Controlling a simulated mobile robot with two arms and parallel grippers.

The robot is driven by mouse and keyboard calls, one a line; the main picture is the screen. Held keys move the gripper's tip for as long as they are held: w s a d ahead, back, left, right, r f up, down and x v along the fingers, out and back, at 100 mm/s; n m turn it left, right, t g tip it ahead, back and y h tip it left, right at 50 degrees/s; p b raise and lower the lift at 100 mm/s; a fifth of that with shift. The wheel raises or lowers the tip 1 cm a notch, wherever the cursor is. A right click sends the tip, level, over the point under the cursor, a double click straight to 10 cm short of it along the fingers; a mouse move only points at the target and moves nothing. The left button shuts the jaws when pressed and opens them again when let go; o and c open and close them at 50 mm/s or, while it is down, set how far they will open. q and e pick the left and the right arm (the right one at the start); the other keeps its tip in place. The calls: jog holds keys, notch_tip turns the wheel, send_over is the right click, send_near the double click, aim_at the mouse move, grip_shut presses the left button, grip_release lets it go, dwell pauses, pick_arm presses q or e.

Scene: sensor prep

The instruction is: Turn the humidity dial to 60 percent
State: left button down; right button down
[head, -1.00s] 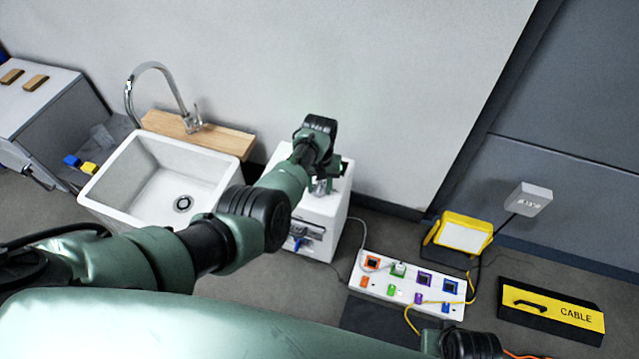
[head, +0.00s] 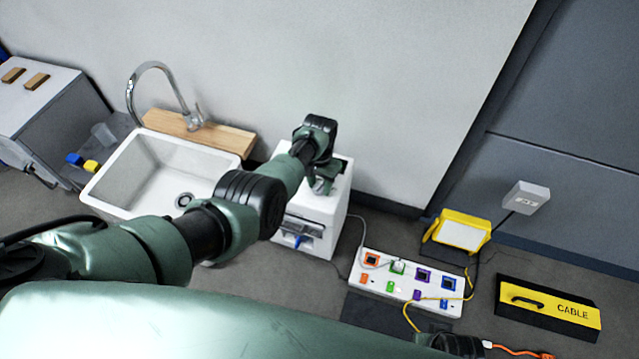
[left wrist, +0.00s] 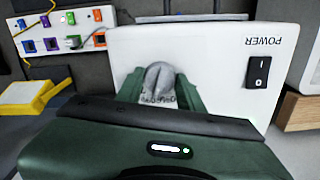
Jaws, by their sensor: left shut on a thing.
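The humidity dial (left wrist: 158,78) is a grey, ridged knob on the top face of a white box (head: 318,232). My left gripper (left wrist: 160,92) has its green fingers on either side of the dial, shut on it. Printed markings around the dial are partly covered and too small to read. In the head view my left gripper (head: 322,184) is on the box top, and its wrist hides the dial.
A black rocker switch (left wrist: 258,72) marked POWER is beside the dial. A sink (head: 130,183) stands left of the box. A white power strip (head: 405,285) with coloured switches, a yellow lamp (head: 460,235) and a CABLE case (head: 548,310) lie to the right.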

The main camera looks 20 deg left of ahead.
pick_arm(q)
jog(key=c, duration=0.9)
grip_release()
